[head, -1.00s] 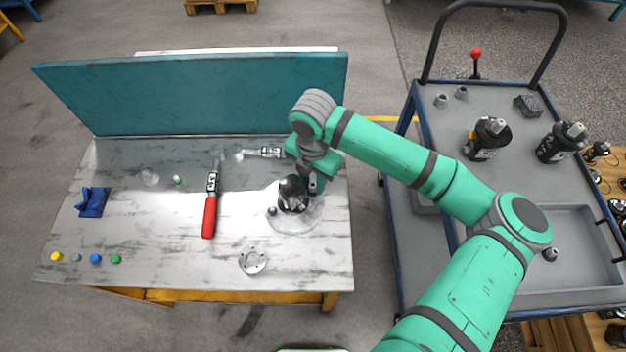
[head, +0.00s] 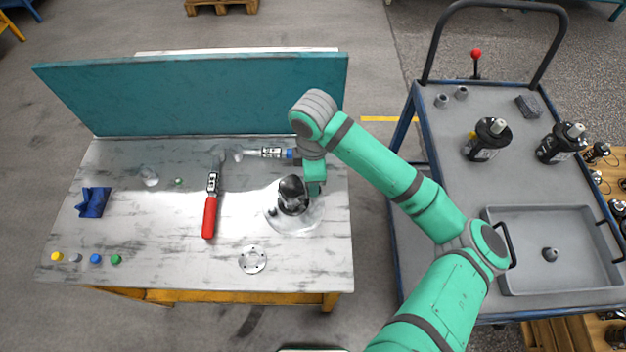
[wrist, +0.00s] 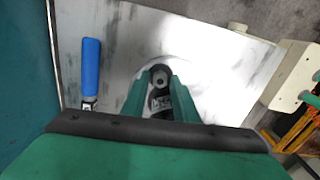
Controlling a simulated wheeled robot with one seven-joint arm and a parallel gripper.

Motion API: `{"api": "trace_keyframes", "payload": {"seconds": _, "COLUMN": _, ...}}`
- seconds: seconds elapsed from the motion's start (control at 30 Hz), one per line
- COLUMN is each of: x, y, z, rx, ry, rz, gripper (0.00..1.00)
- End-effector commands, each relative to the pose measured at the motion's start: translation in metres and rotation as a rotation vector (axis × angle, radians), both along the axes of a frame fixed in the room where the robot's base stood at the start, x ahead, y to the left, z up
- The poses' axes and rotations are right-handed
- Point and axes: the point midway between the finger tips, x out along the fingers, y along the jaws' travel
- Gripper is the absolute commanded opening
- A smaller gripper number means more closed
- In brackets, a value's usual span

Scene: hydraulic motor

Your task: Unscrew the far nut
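The dark motor (head: 292,198) stands on a pale round base (head: 308,222) at the right of the workbench. A small dark nut-like piece (head: 272,211) shows at its near left. The far nut cannot be made out; my gripper and the motor cover that side. My gripper (head: 314,188) points down just behind and right of the motor. In the wrist view its two green fingers (wrist: 159,84) are apart, with the dark labelled motor (wrist: 160,102) visible between them. I see no nut held, and contact with the motor cannot be told.
A blue-handled tool (head: 270,153) lies behind the motor, and a red-handled tool (head: 210,210) lies to its left. A flat ring (head: 253,260) lies in front. The teal back panel (head: 200,95) closes the bench's far side. A cart (head: 450,170) stands at the right.

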Motion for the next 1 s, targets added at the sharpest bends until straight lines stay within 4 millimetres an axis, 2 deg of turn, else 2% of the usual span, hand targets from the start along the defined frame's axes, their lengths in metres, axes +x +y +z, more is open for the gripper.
{"api": "trace_keyframes", "payload": {"seconds": 0.77, "x": -0.0004, "y": -0.0003, "z": -0.0001, "rx": 0.0, "ry": 0.0, "rz": -0.008, "gripper": 0.27}}
{"api": "trace_keyframes", "payload": {"seconds": 0.9, "x": -0.0004, "y": -0.0003, "z": -0.0001, "rx": 0.0, "ry": 0.0, "rz": -0.007, "gripper": 0.0}}
{"api": "trace_keyframes", "payload": {"seconds": 1.0, "x": -0.0004, "y": -0.0003, "z": -0.0001, "rx": 0.0, "ry": 0.0, "rz": -0.006, "gripper": 0.0}}
